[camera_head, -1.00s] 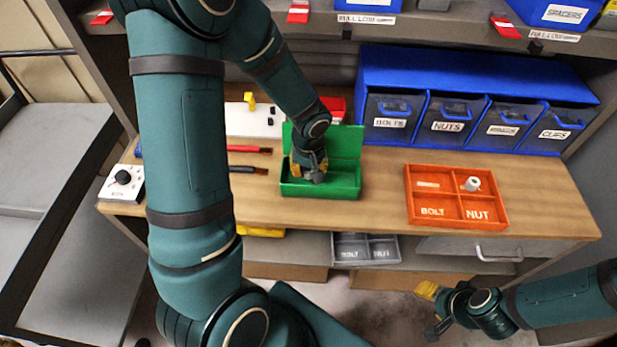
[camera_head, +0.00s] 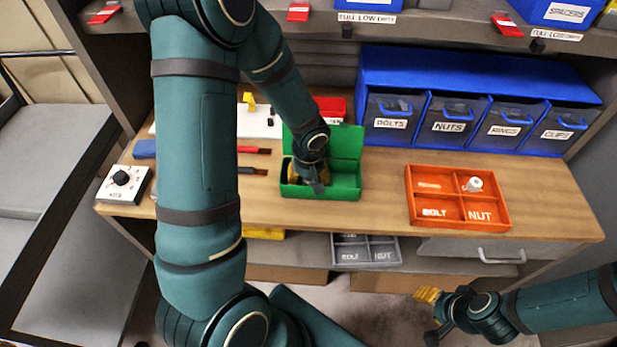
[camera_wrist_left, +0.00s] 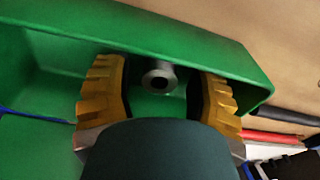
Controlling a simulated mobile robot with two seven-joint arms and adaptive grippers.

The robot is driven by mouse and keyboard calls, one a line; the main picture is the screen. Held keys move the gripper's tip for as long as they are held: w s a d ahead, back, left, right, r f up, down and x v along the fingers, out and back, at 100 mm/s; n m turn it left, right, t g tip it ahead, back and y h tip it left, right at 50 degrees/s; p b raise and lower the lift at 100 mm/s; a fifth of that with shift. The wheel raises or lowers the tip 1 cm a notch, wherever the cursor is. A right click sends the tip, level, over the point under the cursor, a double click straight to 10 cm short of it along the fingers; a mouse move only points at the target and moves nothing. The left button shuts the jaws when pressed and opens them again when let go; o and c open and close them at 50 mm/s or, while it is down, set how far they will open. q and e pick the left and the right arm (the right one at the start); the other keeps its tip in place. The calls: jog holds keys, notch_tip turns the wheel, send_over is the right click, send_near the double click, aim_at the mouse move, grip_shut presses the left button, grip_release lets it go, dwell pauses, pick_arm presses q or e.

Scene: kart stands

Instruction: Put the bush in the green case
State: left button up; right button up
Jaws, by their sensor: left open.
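The green case (camera_head: 345,186) stands on the workbench with its lid up at the back. My left gripper (camera_head: 308,178) reaches down into it. In the left wrist view, the bush (camera_wrist_left: 158,78), a small grey cylinder with a dark hole, is inside the case near its wall. The yellow fingers of my left gripper (camera_wrist_left: 162,92) are apart on either side of the bush, with a gap to each. The head view hides the bush behind the gripper. My right gripper (camera_head: 430,315) is empty, its fingers apart, low in front of the bench.
An orange divided tray (camera_head: 410,196) to the right holds a pale cylindrical part (camera_head: 473,184) in its back right compartment. Blue labelled bins (camera_head: 480,75) line the back. Red (camera_head: 255,150) and black-handled tools lie left of the case. A dial box (camera_head: 123,184) is farther left.

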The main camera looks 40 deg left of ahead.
pick_arm(q)
jog(key=shift+r, duration=0.1)
notch_tip(320, 180, up, 12)
jog(key=s+p, duration=0.1)
jog(key=p, duration=0.1)
jog(key=shift+d+p, duration=0.3)
jog(key=shift+d, duration=0.15)
jog(key=shift+s, duration=0.1)
